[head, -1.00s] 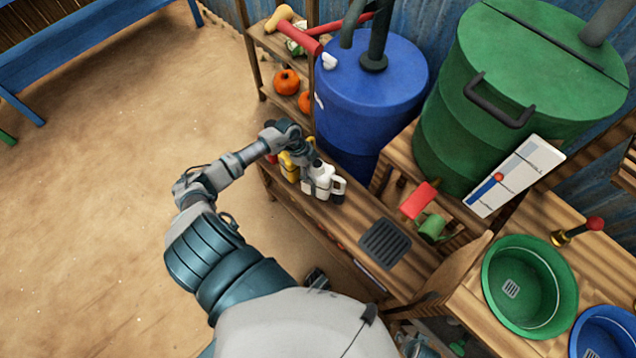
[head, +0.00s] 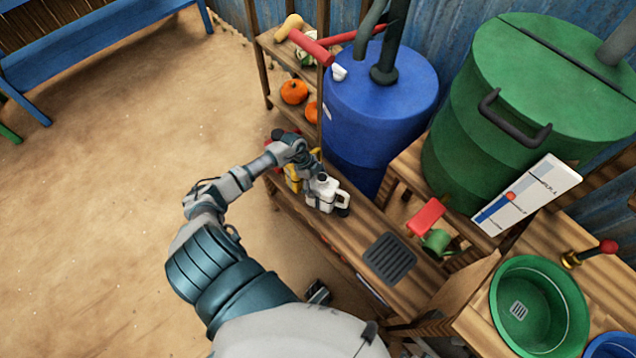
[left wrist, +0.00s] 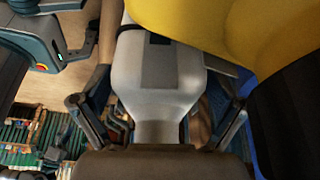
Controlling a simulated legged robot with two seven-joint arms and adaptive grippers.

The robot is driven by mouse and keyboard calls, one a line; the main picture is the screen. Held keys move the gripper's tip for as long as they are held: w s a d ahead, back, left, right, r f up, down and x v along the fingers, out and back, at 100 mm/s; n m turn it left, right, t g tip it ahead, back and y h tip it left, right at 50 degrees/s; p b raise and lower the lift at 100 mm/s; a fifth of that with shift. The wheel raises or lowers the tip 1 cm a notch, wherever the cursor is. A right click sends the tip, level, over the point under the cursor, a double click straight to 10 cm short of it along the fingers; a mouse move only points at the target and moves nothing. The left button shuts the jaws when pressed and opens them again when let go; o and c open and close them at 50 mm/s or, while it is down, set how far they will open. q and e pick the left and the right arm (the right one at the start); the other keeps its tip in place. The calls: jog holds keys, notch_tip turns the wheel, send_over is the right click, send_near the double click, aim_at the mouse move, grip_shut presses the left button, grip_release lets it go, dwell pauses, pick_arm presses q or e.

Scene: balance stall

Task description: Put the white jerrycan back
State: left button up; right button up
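The white jerrycan (head: 324,193) stands upright on the wooden bench in the head view, its dark-marked side toward the right. My left gripper (head: 313,168) is at its top, on the far left side of it. In the left wrist view the pale body of the white jerrycan (left wrist: 158,75) lies between the fingers of my left gripper (left wrist: 160,110). The fingers look spread, with narrow gaps beside the can, so it seems open around it. A yellow jerrycan (head: 292,183) stands close behind, partly hidden by my arm. My right gripper is not clearly seen.
The bench has a dark grate (head: 390,257) to the right and bare wood between. A blue barrel (head: 375,110) and a green barrel (head: 530,100) stand behind. A red jerrycan (head: 278,134) stands beyond my left wrist. Shelves with pumpkins (head: 294,91) are at the back.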

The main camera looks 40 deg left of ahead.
jog(key=shift+a, duration=0.15)
pick_arm(q)
jog(key=shift+d+r, duration=0.15)
jog(key=shift+r, duration=0.1)
jog(key=p+v, duration=0.2)
jog(key=v, duration=0.9)
jog(key=shift+r+p, duration=0.3)
jog(key=shift+r, duration=0.1)
pick_arm(e)
notch_tip(320, 180, down, 7)
jog(key=shift+d+f, duration=0.2)
jog(key=shift+d, duration=0.05)
jog(key=shift+s, duration=0.1)
